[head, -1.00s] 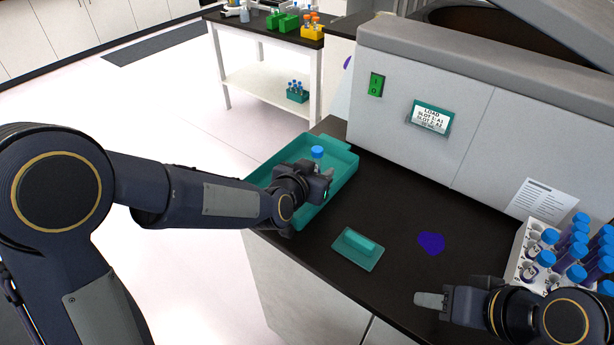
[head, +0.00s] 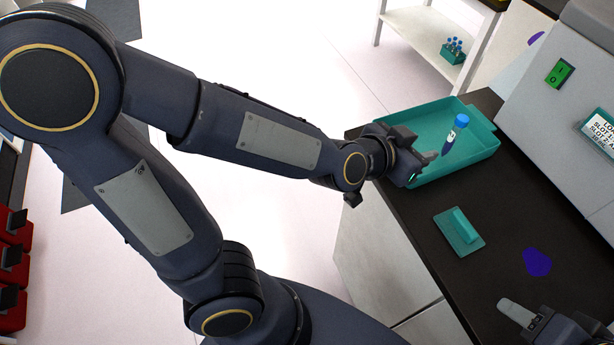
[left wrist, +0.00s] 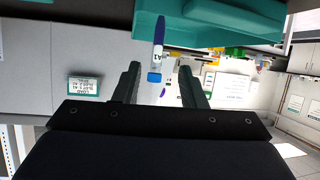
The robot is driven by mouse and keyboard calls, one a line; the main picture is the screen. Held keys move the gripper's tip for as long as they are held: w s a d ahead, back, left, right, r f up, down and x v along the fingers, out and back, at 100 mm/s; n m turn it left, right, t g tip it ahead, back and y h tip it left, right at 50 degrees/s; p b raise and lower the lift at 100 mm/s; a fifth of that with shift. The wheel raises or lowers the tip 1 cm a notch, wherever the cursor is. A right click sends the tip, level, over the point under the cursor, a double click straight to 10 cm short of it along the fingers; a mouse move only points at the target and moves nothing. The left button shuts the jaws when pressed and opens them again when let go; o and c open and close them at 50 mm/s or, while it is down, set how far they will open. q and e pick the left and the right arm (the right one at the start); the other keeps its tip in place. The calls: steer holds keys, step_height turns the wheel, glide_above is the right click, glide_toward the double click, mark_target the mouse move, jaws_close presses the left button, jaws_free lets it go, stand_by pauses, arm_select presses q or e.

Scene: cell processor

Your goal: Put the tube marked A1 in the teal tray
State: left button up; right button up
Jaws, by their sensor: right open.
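The tube (head: 452,136) has a blue cap, a white label and dark purple contents. It stands slightly tilted within the outline of the teal tray (head: 480,158); whether its tip touches the tray floor is unclear. In the left wrist view the tube (left wrist: 158,45) appears upside down, its label seeming to read A1. My left gripper (head: 424,164) is at the tray's near left side, beside the tube. Its fingers (left wrist: 160,85) are apart, with clear space between them and the tube. My right gripper (head: 520,318) is open, partly cut off at the lower right.
A small teal block on a plate (head: 460,232) and a purple patch (head: 537,262) lie on the black counter. The grey machine (head: 560,130) with a green switch (head: 560,73) stands behind. A small teal rack of tubes (head: 453,52) is on a white shelf.

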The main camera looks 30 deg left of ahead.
arm_select(q)
steer(key=s+a+f+n+g+y, duration=0.2)
steer(key=s+a+n+g, duration=0.4)
steer(key=s+a, duration=1)
steer(key=s, duration=0.3)
steer(key=shift+s+f+n, duration=0.3)
steer(key=shift+f, duration=0.05)
